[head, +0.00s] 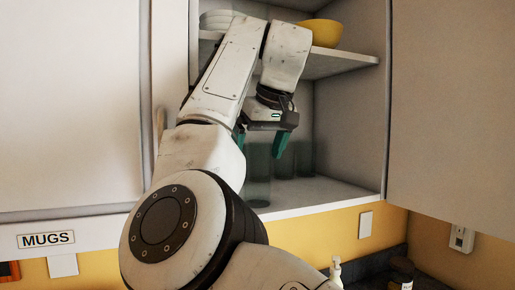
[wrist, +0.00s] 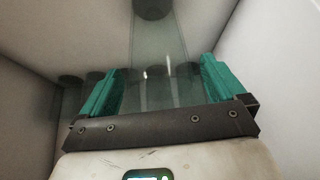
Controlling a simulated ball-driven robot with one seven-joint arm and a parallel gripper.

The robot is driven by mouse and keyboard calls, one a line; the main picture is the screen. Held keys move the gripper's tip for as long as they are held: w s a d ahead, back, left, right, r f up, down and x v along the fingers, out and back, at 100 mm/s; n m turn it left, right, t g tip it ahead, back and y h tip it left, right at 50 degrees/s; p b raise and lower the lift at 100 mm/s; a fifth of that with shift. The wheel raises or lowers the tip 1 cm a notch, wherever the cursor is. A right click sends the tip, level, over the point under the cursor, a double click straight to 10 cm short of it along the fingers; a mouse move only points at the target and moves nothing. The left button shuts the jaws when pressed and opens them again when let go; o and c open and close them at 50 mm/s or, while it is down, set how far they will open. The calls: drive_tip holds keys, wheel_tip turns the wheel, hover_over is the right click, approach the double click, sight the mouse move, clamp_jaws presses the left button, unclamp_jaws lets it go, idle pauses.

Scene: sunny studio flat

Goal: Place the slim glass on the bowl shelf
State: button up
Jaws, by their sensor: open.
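A slim, clear grey glass (head: 257,182) stands upright on the lower shelf near its front edge, under my gripper. My gripper (head: 260,143) points down into the lower compartment, its green fingers apart. In the wrist view the glass (wrist: 155,45) extends from a dark base at the top down to the gap between the fingertips (wrist: 158,88). I cannot tell whether the fingers touch it. My arm hides the middle of that shelf.
Several other glasses (head: 303,160) stand behind and right on the lower shelf (head: 325,193); they also show in the wrist view (wrist: 70,95). The cabinet's right wall (head: 360,120) is close. An open door (head: 452,110) is at right. A closed door stands left, above a MUGS label (head: 46,240).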

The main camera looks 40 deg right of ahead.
drive_tip(key=shift+r, duration=0.3)
drive_tip(key=d+b+v, duration=0.1)
drive_tip(key=v, duration=1)
drive_tip(key=shift+s+a+r+b, duration=0.2)
drive_tip(key=shift+a+r+b, duration=0.2)
drive_tip(key=shift+a, duration=0.1)
drive_tip(key=shift+f, duration=0.1)
